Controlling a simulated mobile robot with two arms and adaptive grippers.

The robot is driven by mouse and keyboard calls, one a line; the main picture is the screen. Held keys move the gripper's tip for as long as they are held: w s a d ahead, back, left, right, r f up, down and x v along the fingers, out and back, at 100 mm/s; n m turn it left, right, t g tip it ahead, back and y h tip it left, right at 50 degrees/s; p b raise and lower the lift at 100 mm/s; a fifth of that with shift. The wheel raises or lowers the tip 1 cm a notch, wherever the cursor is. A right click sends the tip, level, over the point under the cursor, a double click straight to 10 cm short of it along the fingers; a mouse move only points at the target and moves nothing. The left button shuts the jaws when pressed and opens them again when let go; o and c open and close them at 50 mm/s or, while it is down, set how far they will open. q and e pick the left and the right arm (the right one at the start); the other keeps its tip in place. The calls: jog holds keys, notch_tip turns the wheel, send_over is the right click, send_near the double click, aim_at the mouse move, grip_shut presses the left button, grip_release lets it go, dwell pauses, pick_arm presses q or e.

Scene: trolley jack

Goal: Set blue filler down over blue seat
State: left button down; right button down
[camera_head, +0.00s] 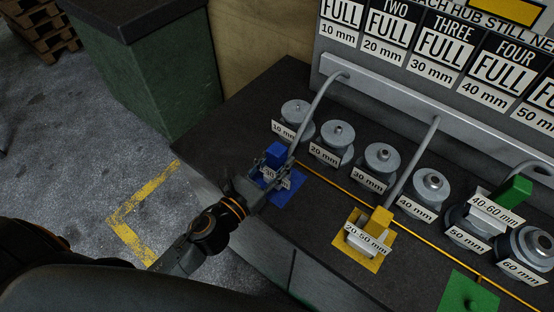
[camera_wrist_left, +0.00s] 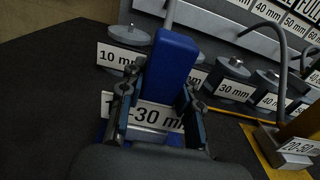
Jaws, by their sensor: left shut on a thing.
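The blue filler (camera_head: 275,151) is an upright blue block with a grey hose at its top and a 10-30 mm label, partly hidden by fingers. It also shows in the left wrist view (camera_wrist_left: 172,62). My left gripper (camera_head: 270,175) is shut on it, one finger on each side of the label (camera_wrist_left: 158,112). The blue seat (camera_head: 287,193) is a flat blue square on the dark bench, directly under and beside the filler. Whether the filler touches the seat or hangs just above it, I cannot tell. My right gripper is not in view.
Several grey hubs, such as the 20 mm hub (camera_head: 337,134), stand behind a thin yellow line. A yellow filler (camera_head: 380,219) stands on its yellow seat (camera_head: 350,257). A green filler (camera_head: 514,190) is by the 50 mm hub; the green seat (camera_head: 468,296) is bare.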

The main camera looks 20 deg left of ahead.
pick_arm(q)
jog(key=shift+f+b, duration=0.3)
jog(key=c, duration=0.9)
grip_release()
jog(key=shift+o, duration=0.2)
jog(key=shift+f, duration=0.15)
jog(key=v, duration=1.2)
